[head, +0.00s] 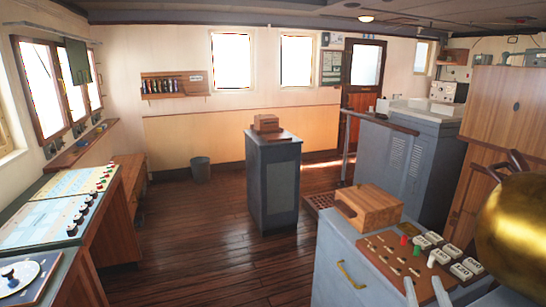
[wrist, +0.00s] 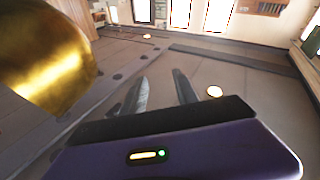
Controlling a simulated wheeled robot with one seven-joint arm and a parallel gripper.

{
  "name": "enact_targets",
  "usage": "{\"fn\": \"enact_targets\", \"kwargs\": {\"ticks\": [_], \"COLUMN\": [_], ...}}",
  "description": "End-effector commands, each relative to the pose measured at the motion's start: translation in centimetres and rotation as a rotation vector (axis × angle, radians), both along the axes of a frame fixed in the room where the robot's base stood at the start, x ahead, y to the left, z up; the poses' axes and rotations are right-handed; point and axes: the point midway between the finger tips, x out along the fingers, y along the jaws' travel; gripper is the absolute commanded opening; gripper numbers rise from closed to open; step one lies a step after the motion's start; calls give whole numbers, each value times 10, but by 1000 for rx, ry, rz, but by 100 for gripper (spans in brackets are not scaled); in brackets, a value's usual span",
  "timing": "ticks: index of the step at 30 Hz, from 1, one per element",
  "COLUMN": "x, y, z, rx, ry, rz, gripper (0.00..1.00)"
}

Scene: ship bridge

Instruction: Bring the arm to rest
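My gripper (wrist: 158,84) shows in the wrist view with its two dark fingers apart and nothing between them. The wrist view is upside down: ceiling panels fill most of it and the windows lie along its top edge.
A shiny brass object (head: 515,232) is close at the right; a brass object (wrist: 45,55) also fills the wrist view's left. A grey control cabinet (head: 340,262) stands at front right, a pedestal (head: 273,185) mid-room, a console (head: 60,208) at left. Wooden floor (head: 185,240) between is clear.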

Motion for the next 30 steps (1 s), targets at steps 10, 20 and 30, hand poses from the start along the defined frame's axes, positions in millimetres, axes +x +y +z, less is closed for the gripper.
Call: {"fn": "enact_targets", "kwargs": {"ticks": [10, 20, 30], "x": [-134, -251, -348], "y": [40, 64, 77], "z": [-57, -85, -124], "rx": [203, 271, 250], "ry": [15, 140, 405], "rz": [51, 92, 139], "gripper": [36, 36, 36]}}
